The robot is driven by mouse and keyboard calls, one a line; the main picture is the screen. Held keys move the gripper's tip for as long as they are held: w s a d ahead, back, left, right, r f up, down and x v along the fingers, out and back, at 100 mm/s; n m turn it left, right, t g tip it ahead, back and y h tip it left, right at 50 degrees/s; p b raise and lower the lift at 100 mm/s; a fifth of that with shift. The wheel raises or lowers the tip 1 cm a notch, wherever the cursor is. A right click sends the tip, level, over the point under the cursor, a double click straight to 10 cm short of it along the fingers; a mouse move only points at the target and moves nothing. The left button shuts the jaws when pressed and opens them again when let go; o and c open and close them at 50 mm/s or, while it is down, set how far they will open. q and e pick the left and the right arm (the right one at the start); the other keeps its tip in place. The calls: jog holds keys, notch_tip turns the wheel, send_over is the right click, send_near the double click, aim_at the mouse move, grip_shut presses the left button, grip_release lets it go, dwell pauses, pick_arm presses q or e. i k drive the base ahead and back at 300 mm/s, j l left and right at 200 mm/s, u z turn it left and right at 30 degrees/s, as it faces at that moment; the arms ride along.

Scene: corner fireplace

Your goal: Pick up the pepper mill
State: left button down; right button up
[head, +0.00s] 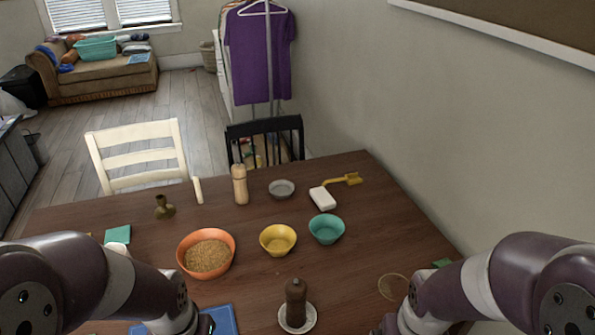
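A dark brown mill (296,301) stands upright on a small white saucer (311,318) at the near middle of the wooden table. A second, light wood mill-shaped piece (240,186) stands upright toward the far edge; which one is the pepper mill I cannot tell for sure. My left gripper (206,324) shows only as a dark part at the bottom edge, left of the dark mill and apart from it. My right gripper (384,326) shows only as a dark part to its right, also apart. The fingers of both are hidden or cut off.
An orange bowl of grain (207,254), a yellow bowl (278,240) and a teal bowl (326,229) stand behind the dark mill. A blue item (224,319) lies by my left gripper. A glass-like round (393,287) is at right. Chairs and a wall border the table.

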aim_at(296, 314)
jog(key=i+l+u, duration=0.15)
jog(key=l, duration=0.3)
jog(key=i+l+u, duration=0.15)
jog(key=l, duration=0.3)
jog(key=l+u, duration=0.15)
jog(key=l, duration=0.35)
jog(key=u, duration=1.8)
jog(key=i+l, duration=0.05)
